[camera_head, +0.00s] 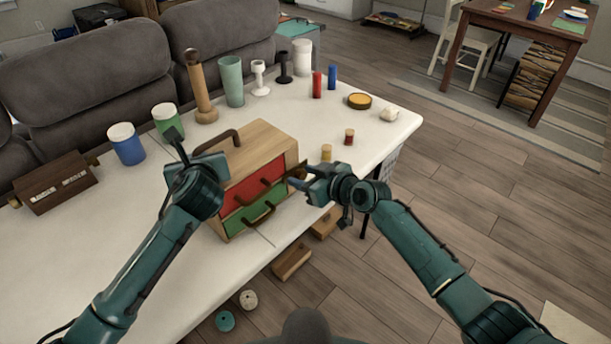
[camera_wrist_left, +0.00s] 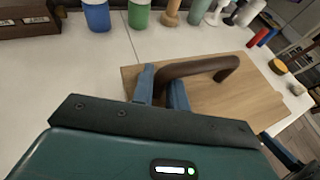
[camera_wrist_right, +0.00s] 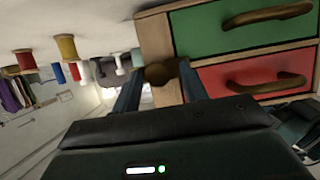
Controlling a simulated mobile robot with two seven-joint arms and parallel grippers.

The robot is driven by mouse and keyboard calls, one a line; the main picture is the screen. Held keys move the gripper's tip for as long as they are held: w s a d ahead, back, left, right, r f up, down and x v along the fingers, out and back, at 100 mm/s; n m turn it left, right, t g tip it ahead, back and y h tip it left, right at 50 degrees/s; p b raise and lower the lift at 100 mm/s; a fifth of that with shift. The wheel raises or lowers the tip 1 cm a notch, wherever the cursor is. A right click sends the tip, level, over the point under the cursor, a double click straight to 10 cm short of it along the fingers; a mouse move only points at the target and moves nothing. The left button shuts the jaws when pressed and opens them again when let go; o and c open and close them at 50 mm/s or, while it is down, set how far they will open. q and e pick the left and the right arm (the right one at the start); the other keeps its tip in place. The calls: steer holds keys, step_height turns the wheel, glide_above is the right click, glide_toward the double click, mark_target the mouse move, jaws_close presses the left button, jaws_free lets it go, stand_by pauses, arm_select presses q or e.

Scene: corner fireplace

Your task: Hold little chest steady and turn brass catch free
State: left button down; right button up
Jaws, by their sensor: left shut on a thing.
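The little chest (camera_head: 262,150) is a pale wooden box on the white table, with a red drawer (camera_head: 250,185) above a green drawer (camera_head: 258,210) and a brown carrying handle (camera_wrist_left: 200,66) on top. My left gripper (camera_wrist_left: 162,88) is shut on one end of that handle. The brass catch (camera_wrist_right: 162,73) is a rounded brown-gold knob at the chest's side. My right gripper (camera_wrist_right: 160,92) is open, its two fingers on either side of the catch, with small gaps seeming to show. In the head view the right gripper (camera_head: 298,183) is at the chest's right side.
Blue (camera_head: 126,144) and green (camera_head: 167,120) jars, a tall wooden piece (camera_head: 200,88) and a pale green cup (camera_head: 232,80) stand behind the chest. Small spools (camera_head: 326,153) stand to its right. The table's front edge is close to the chest. The table's left front is clear.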

steer(key=c, duration=0.8)
steer(key=shift+c, duration=0.2)
arm_select(q)
steer(key=shift+d, duration=0.1)
arm_select(e)
steer(key=m+g+y, duration=0.1)
steer(key=m, duration=0.2)
steer(key=shift+g+y, duration=0.3)
steer(key=shift+y, duration=0.1)
steer(key=m+y, duration=0.1)
steer(key=m+g, duration=0.1)
steer(key=m, duration=0.1)
steer(key=shift+w+f+y, duration=0.1)
steer(key=shift+w+y, duration=0.1)
steer(key=shift+y, duration=0.2)
steer(key=m+y, duration=0.1)
steer(key=m, duration=0.2)
steer(key=shift+w+d+f+m+g+y, duration=0.1)
steer(key=shift+d+m+g+y, duration=0.05)
steer(key=shift+m+g+y, duration=0.2)
steer(key=shift+f+m+y, duration=0.2)
steer(key=shift+m+y, duration=0.65)
steer(key=shift+m, duration=1)
